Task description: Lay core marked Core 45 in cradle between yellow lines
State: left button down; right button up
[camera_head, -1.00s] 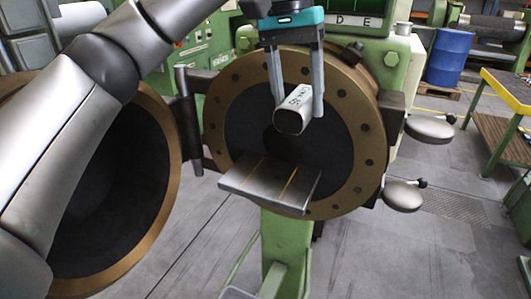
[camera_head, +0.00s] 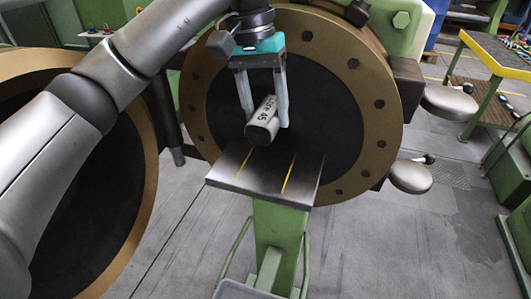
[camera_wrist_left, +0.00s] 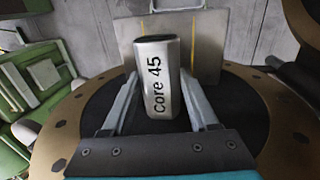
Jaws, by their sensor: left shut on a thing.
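The core (camera_head: 263,122) is a short silver-grey bar, and its "Core 45" label reads clearly in the left wrist view (camera_wrist_left: 156,85). My left gripper (camera_head: 265,120) is shut on it, one finger on each side, and holds it just above the cradle plate. The cradle (camera_head: 228,178) is a flat grey metal shelf in front of the extruder's round opening, with two yellow lines (camera_head: 290,172) across it. The core hangs over the back part of the shelf, tilted, near the left yellow line. In the wrist view the shelf (camera_wrist_left: 207,50) lies beyond the core. My right gripper is not in view.
The extruder's bronze bolted ring (camera_head: 385,130) stands right behind the shelf. A second large ring (camera_head: 145,190) is at left, behind my left arm. Round grey discs (camera_head: 410,176) stick out at right. A green post (camera_head: 278,228) stands below the shelf.

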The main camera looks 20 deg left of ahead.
aim_at(258, 109)
pick_arm(q)
jog(key=shift+f, duration=4.65)
jog(key=shift+c, duration=0.8)
grip_release()
jog(key=shift+r, duration=0.15)
jog(key=r, duration=0.4)
jog(key=a+r, duration=0.1)
jog(key=r, duration=0.3)
jog(key=a+r, duration=0.1)
jog(key=r, duration=0.3)
